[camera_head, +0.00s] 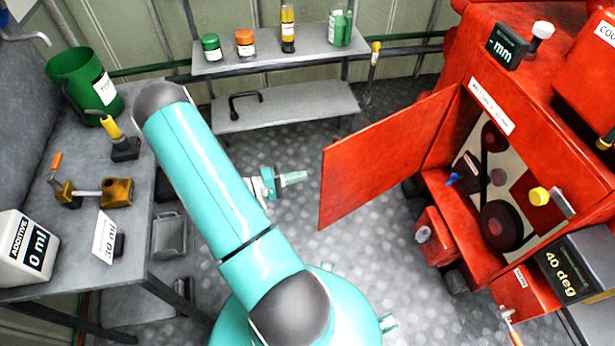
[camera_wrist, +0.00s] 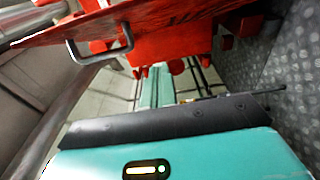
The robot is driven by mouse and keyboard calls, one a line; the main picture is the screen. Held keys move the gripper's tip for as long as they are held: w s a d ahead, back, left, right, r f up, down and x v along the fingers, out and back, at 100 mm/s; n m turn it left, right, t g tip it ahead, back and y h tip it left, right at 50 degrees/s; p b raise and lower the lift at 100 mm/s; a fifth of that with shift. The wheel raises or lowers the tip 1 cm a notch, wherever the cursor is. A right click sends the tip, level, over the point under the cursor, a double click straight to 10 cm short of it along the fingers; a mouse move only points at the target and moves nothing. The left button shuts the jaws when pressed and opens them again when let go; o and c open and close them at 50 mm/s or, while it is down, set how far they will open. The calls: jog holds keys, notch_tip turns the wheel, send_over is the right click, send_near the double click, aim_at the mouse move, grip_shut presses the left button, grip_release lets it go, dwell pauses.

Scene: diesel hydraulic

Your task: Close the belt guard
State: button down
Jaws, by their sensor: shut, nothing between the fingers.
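The belt guard (camera_head: 385,155) is a flat red panel hinged on the red machine (camera_head: 440,190). It stands wide open, swung out to the left, and bares the belt and dark pulleys (camera_head: 502,222). In the wrist view the guard (camera_wrist: 150,18) crosses the top left, with a grey bar handle (camera_wrist: 98,50) on its face. My gripper (camera_head: 303,177) is teal, shut and empty, just left of the guard's free edge in the head view. A gap shows between them. In the wrist view my gripper (camera_wrist: 157,75) points away, right of the handle and apart from it.
A grey bench (camera_head: 65,245) with a green bucket (camera_head: 85,85) and a white additive can (camera_head: 25,250) stands left. A shelf (camera_head: 270,55) with jars and bottles stands behind. A gauge box (camera_head: 575,270) stands right of the belt opening. Floor is clear below the guard.

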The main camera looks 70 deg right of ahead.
aim_at(332, 179)
jog(key=shift+s+d, duration=0.4)
jog(key=shift+s, duration=1.2)
jog(key=shift+s+d, duration=0.45)
jog(key=shift+s, duration=1.2)
jog(key=shift+s+d, duration=0.4)
jog(key=shift+s, duration=1.2)
jog(key=shift+s+a, duration=0.1)
